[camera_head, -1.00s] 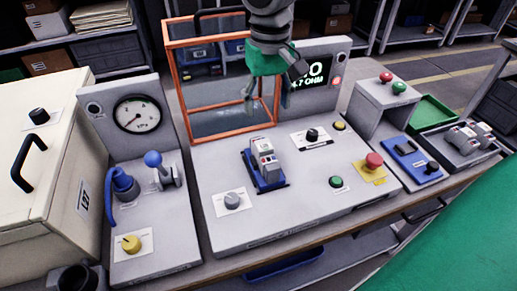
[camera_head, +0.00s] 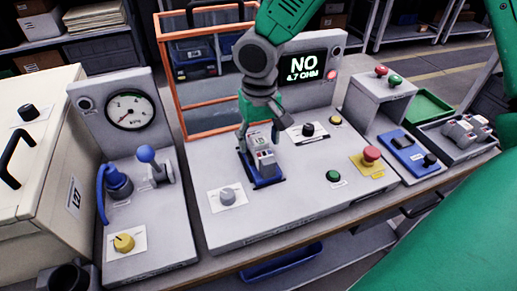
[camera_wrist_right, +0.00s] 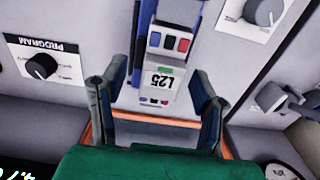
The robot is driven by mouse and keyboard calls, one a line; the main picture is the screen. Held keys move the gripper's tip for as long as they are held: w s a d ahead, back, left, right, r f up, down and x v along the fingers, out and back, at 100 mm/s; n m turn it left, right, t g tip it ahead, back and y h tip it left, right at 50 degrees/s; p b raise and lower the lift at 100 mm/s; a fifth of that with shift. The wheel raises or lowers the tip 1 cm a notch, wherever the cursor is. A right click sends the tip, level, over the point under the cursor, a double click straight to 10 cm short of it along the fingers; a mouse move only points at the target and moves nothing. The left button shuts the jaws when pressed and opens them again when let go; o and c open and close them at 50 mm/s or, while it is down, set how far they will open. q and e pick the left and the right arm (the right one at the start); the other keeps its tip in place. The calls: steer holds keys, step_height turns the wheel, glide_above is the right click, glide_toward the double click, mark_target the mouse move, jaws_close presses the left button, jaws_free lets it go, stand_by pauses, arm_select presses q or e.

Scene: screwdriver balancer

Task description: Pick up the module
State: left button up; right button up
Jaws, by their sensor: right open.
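The module (camera_head: 264,158) is a light grey block with red and blue parts and an "L25" label. It sits in a blue holder (camera_head: 266,182) on the grey test panel. It also shows in the right wrist view (camera_wrist_right: 163,82). My right gripper (camera_head: 258,138) is open over the far end of the module, pointing down. In the right wrist view its fingers (camera_wrist_right: 155,95) stand on either side of the module, with visible gaps. The fingers hide part of the module's far end in the head view. My left gripper is not in view.
An orange-framed guard (camera_head: 215,133) stands behind the holder, beside a display reading "NO 4.7 OHM" (camera_head: 304,68). Knobs and a red button (camera_head: 371,154) surround the holder. A grey tray (camera_head: 484,152) with similar modules and a green tray (camera_head: 432,106) lie at the right.

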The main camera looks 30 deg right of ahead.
mark_target(259, 138)
jaws_close()
steer(key=shift+r, duration=0.2)
steer(key=shift+w+r, duration=0.1)
steer(key=shift+r, duration=0.25)
step_height(259, 138, up, 9)
steer(key=shift+r+p, duration=0.1)
steer(key=shift+p, duration=0.7)
